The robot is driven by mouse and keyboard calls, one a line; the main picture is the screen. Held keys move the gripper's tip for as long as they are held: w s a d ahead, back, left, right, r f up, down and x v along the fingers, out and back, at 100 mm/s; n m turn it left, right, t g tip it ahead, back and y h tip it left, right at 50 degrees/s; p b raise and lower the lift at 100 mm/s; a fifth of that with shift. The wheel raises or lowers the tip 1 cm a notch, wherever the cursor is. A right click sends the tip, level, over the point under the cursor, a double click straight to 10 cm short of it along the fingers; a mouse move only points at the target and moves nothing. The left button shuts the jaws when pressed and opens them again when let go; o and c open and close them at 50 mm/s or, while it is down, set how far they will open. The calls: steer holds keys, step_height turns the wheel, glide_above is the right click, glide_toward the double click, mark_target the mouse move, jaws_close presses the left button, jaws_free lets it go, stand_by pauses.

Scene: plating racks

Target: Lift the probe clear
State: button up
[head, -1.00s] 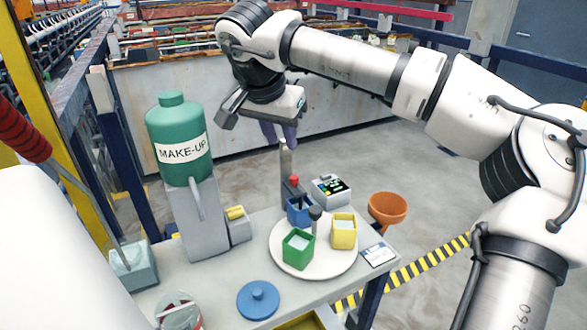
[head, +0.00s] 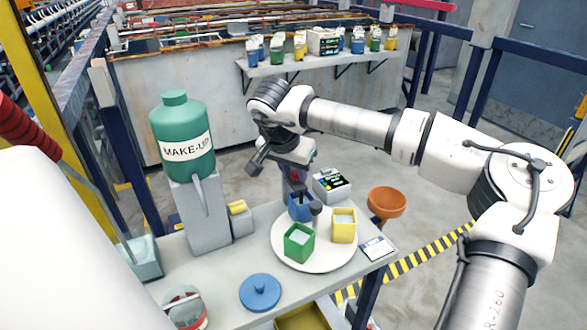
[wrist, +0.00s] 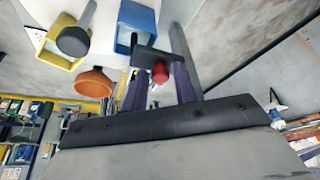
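A probe stand has a grey upright post (wrist: 182,58), a black arm (wrist: 155,54) and a red knob (wrist: 160,72). The black arm reaches over the blue cup (head: 300,208), also in the wrist view (wrist: 136,22). A small dark tip (wrist: 135,40) at the arm's end may be the probe; its lower part is hidden. My gripper (wrist: 160,82) is open, with a purple finger on each side of the red knob and visible gaps. In the head view my gripper (head: 294,172) hides most of the stand.
A white round plate (head: 315,262) carries blue, green (head: 299,242) and yellow (head: 343,226) cups around a dark-topped post (head: 316,210). A meter (head: 331,186) and an orange funnel (head: 386,203) stand close by. A green MAKE-UP bottle (head: 183,135) is at left.

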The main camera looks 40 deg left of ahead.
jaws_close()
step_height(320, 180, up, 6)
steer(key=p, duration=0.2)
steer(key=shift+w+a+p, duration=0.1)
steer(key=shift+p, duration=0.2)
jaws_free()
